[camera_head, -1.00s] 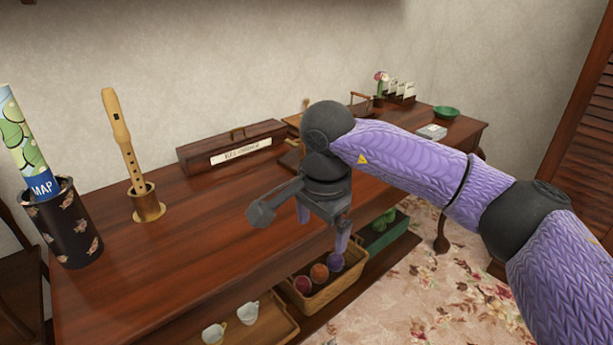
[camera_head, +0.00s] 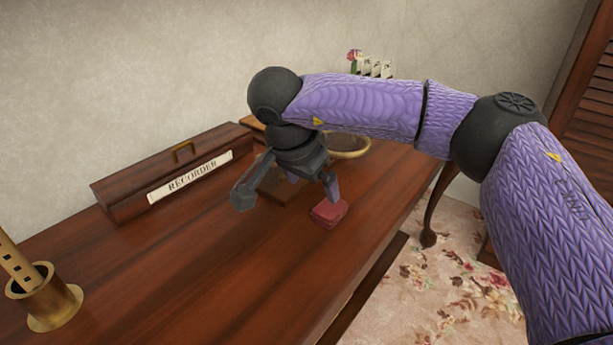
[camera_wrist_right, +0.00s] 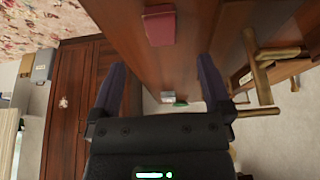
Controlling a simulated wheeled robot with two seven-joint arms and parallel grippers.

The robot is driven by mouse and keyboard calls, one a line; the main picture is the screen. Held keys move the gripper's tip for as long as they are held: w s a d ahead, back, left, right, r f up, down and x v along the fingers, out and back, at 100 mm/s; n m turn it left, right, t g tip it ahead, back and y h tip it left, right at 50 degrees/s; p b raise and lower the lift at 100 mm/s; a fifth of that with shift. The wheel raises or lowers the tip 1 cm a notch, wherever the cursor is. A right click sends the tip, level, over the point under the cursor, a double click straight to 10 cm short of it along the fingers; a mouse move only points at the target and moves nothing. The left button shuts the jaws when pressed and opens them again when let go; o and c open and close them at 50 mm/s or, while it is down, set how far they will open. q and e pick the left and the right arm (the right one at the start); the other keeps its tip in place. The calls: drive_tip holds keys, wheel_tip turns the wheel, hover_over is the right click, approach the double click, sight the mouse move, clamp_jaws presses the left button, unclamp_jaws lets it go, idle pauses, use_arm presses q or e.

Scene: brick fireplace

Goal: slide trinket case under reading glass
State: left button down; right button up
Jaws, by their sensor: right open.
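The trinket case (camera_head: 328,213) is a small dark red box on the tabletop, just below my right gripper in the head view. It also shows near the top of the right wrist view (camera_wrist_right: 159,27), beyond the fingertips. My right gripper (camera_head: 312,186) is open and empty; in the head view one finger overlaps the case's far edge, and I cannot tell whether they touch. Its two spread purple fingers show in the wrist view (camera_wrist_right: 162,82). The reading glass has a brass ring (camera_head: 352,149) behind my gripper, partly hidden by my arm. My left gripper is not in view.
A wooden box labelled RECORDER (camera_head: 170,175) stands at the back left. A recorder in a brass holder (camera_head: 45,302) stands at the front left. The tabletop (camera_head: 190,270) left of the case is clear. The desk's front edge drops to a flowered carpet (camera_head: 450,270).

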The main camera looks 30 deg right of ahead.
sight(323, 212)
drive_tip(key=b+x, duration=0.4)
drive_tip(key=x, duration=0.5)
drive_tip(key=shift+f+b, duration=0.2)
drive_tip(key=shift+b, duration=0.2)
drive_tip(key=shift+d+f, duration=0.2)
drive_tip(key=shift+f, duration=0.1)
